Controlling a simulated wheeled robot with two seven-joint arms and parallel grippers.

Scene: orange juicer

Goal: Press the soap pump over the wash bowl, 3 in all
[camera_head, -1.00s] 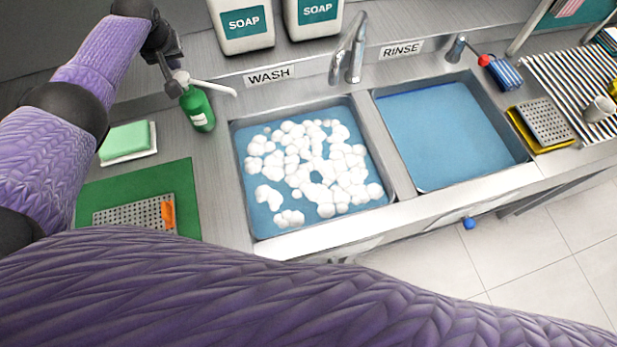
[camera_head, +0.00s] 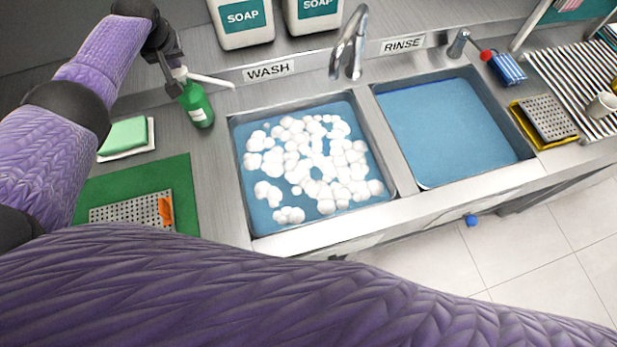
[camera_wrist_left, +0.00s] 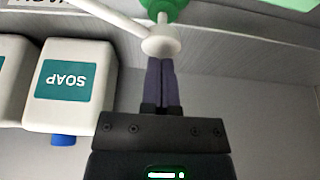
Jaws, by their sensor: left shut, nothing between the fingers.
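The green soap pump bottle (camera_head: 196,104) stands on the counter left of the wash bowl. Its white spout (camera_head: 212,81) points right, toward the bowl's back left corner. The wash bowl (camera_head: 244,228) holds blue water with white foam clumps. My left gripper (camera_head: 174,88) is at the pump head, its fingers shut and empty. In the left wrist view the shut fingers (camera_wrist_left: 160,70) end at the white pump head (camera_wrist_left: 161,42), with the green bottle beyond. I cannot tell whether they touch it or how far the pump is pressed. My right gripper is out of view.
Two white soap jugs (camera_head: 243,40) stand behind the wash bowl. The tap (camera_head: 353,45) rises at the back between the bowls. The rinse bowl (camera_head: 400,150) is at right. A green sponge (camera_head: 126,134) and a green mat (camera_head: 180,176) lie left.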

